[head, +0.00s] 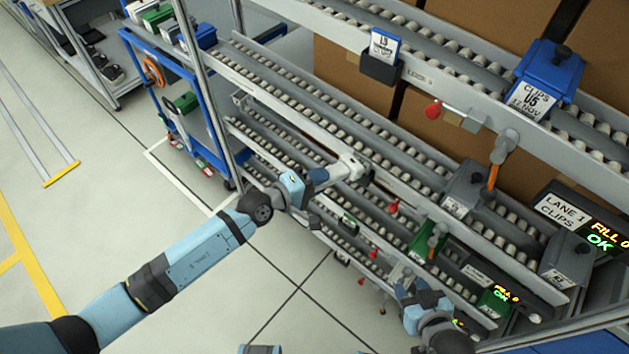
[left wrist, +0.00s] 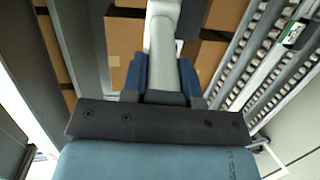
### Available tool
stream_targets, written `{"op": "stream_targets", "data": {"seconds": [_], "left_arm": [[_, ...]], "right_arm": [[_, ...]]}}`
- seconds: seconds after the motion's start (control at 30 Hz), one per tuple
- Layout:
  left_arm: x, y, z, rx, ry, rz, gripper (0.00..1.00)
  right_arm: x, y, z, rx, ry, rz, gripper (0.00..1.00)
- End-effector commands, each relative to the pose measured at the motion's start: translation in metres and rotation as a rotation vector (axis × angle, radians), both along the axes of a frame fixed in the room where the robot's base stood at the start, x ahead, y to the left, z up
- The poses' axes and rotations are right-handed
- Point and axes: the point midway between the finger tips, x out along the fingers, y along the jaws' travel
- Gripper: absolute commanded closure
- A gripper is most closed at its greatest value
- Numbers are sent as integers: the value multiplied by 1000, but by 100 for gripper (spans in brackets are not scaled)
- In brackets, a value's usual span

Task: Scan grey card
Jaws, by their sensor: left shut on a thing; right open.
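My left gripper (head: 318,179) is shut on a pale grey, handle-like tool (head: 350,168), held in front of the rack's roller lanes. The left wrist view shows the tool (left wrist: 163,40) standing out from between the blue fingers. Its far end is not clear. My right gripper (head: 402,280) is open by the lower lanes, and its fingertips are partly hidden. A card (head: 384,45) with dark print stands in a dark holder on the upper rail. Grey bins with white labels sit on the middle lane. I cannot tell which is the grey card.
A blue bin (head: 546,72) labelled clips stands on the top lane. A lane display (head: 590,222) reads FILL and OK at the right. Red knobs stick out from the rails. A blue cart (head: 205,140) stands at the left.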

Motion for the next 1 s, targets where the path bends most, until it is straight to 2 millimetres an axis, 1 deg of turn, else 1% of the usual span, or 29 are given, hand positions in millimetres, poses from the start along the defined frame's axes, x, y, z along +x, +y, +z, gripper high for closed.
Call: {"op": "stream_targets", "data": {"seconds": [1.0], "left_arm": [[7,-9,-2,-2,-1,0,100]], "right_arm": [[0,0,-3,1,1,-1,57]]}}
